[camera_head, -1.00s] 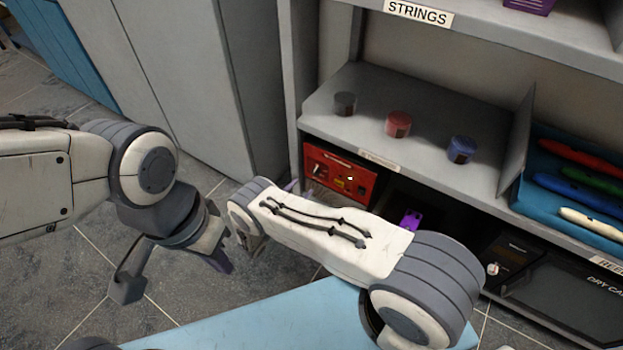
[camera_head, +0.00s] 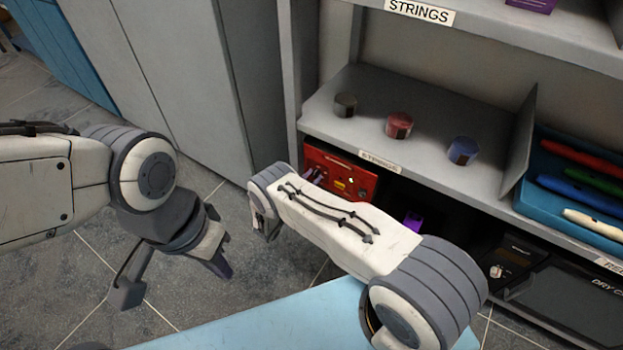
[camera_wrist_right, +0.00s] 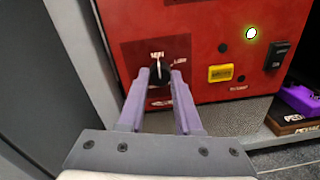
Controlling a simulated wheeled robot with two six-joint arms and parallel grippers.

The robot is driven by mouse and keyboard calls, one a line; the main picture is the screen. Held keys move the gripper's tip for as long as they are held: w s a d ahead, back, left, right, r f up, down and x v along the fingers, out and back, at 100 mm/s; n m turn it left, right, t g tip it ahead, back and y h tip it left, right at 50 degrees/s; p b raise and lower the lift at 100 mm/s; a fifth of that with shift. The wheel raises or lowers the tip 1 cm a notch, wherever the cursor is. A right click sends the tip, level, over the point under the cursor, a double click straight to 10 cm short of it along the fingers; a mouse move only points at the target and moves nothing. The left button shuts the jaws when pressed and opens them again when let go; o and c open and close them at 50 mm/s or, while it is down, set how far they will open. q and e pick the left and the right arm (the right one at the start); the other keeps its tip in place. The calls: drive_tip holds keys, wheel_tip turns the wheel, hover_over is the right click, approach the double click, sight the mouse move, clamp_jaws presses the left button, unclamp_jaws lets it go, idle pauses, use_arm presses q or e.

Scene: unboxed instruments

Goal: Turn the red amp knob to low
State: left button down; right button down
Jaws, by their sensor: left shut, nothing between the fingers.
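The red amp (camera_head: 340,178) sits on the lower shelf, partly behind my right arm in the head view. In the right wrist view its red front panel (camera_wrist_right: 208,40) fills the top. A black knob (camera_wrist_right: 159,75) with a white pointer line sits low on its left side; the pointer is roughly upright. My right gripper (camera_wrist_right: 160,80) has one purple finger on each side of the knob; whether they press on it is unclear. My left gripper (camera_head: 172,280) hangs at the left over the floor, shut and empty, far from the amp.
A purple item (camera_wrist_right: 300,100) lies further right. Above the amp is a shelf (camera_head: 440,150) with coloured pots. A grey cabinet stands left.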

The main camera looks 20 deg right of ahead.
drive_tip(key=shift+m, duration=0.3)
drive_tip(key=m, duration=0.2)
drive_tip(key=shift+m, duration=0.3)
drive_tip(key=m+p, duration=0.1)
drive_tip(key=m, duration=0.2)
drive_tip(key=shift+m, duration=0.3)
drive_tip(key=m+p, duration=0.1)
drive_tip(key=m, duration=0.2)
drive_tip(key=shift+y, duration=0.3)
drive_tip(key=shift+m+p, duration=0.4)
drive_tip(key=shift+m, duration=1.4)
drive_tip(key=c, duration=0.6)
unclamp_jaws()
